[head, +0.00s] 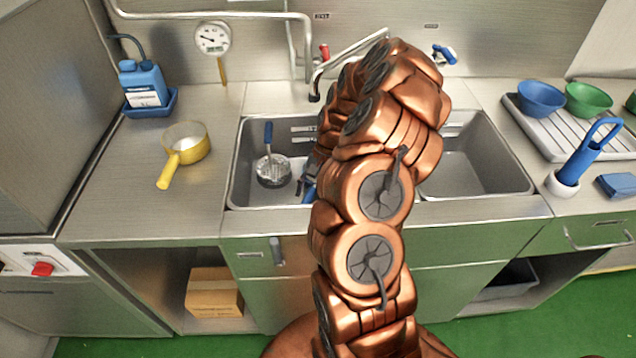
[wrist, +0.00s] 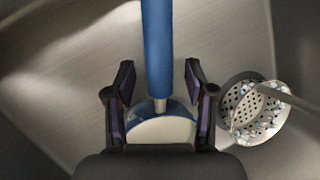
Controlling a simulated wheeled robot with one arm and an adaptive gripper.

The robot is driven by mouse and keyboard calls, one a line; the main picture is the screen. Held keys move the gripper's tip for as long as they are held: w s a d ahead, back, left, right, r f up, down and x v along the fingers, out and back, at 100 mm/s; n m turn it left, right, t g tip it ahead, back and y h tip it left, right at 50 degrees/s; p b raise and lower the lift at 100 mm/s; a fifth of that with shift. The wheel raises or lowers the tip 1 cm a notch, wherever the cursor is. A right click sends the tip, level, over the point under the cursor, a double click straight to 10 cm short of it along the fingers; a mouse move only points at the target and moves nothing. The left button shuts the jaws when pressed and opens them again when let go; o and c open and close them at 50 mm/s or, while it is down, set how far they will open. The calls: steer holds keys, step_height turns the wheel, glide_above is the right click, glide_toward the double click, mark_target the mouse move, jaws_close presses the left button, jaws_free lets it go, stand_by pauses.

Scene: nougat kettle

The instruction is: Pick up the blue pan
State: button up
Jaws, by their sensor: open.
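The blue pan shows in the wrist view, with its long blue handle (wrist: 158,45) running up the picture and its pale bowl with a blue rim (wrist: 162,130) low in the middle. The bottom of the bowl is hidden by my gripper's body. My gripper (wrist: 160,82) is open, with one finger on each side of the pan's handle end, and neither finger visibly touches it. In the head view my gripper (head: 307,184) is low in the left sink basin, partly hidden by my arm. The pan cannot be made out clearly there.
A perforated metal strainer (wrist: 255,110) lies close beside the right finger. The left basin's walls (head: 238,170) surround my gripper, and a faucet (head: 345,55) stands behind. A yellow pan (head: 186,147) and blue jug (head: 144,85) stand on the left counter; bowls (head: 541,97) sit right.

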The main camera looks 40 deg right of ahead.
jaws_close()
stand_by(0.3)
steer(key=shift+r, duration=0.15)
stand_by(0.3)
